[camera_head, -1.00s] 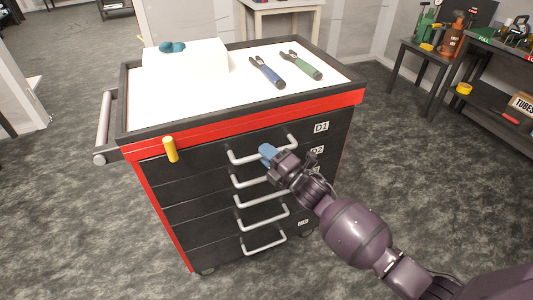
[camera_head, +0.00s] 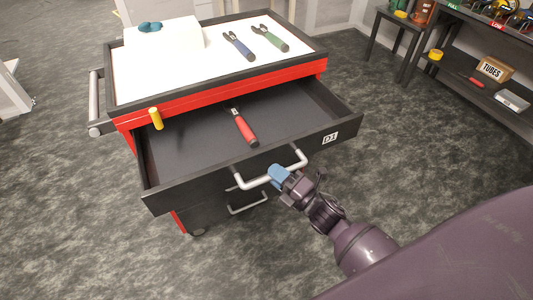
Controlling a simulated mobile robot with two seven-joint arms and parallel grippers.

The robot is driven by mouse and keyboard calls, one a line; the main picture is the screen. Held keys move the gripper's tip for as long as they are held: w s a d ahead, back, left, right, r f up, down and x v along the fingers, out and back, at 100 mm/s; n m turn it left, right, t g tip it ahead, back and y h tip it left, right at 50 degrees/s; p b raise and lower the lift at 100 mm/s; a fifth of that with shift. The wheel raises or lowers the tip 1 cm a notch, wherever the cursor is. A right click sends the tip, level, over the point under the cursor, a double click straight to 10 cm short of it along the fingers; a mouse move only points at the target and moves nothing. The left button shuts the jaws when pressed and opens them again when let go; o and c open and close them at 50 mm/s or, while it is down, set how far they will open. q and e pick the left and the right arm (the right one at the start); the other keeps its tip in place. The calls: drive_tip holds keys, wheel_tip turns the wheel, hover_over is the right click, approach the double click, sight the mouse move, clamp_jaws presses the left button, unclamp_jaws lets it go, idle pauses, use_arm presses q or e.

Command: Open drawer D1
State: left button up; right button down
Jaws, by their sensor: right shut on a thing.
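Drawer D1 (camera_head: 154,203) is pulled well out of the black and red tool cabinet (camera_head: 181,103). Its front carries the D1 label (camera_head: 330,138) at the right. My right gripper (camera_head: 279,175) is shut on the drawer's pale handle (camera_head: 252,184), its blue fingertips around the bar near the middle. The lower drawers are mostly hidden below D1. My left gripper is not in view.
On the cabinet top are a white block (camera_head: 165,40) with a teal item (camera_head: 150,27), blue-handled pliers (camera_head: 239,46) and green-handled pliers (camera_head: 270,38). Shelving (camera_head: 450,65) stands at the right. Open floor surrounds the cabinet.

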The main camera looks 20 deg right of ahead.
drive_tip(key=s+p, duration=0.1)
drive_tip(key=s, duration=0.5)
drive_tip(key=shift+s+d, duration=0.15)
drive_tip(key=shift+s, duration=0.25)
drive_tip(key=c, duration=1.1)
unclamp_jaws()
drive_tip(key=v, duration=1)
drive_tip(key=shift+s+d, duration=0.2)
drive_tip(key=shift+s, duration=0.15)
drive_tip(key=shift+f, duration=0.1)
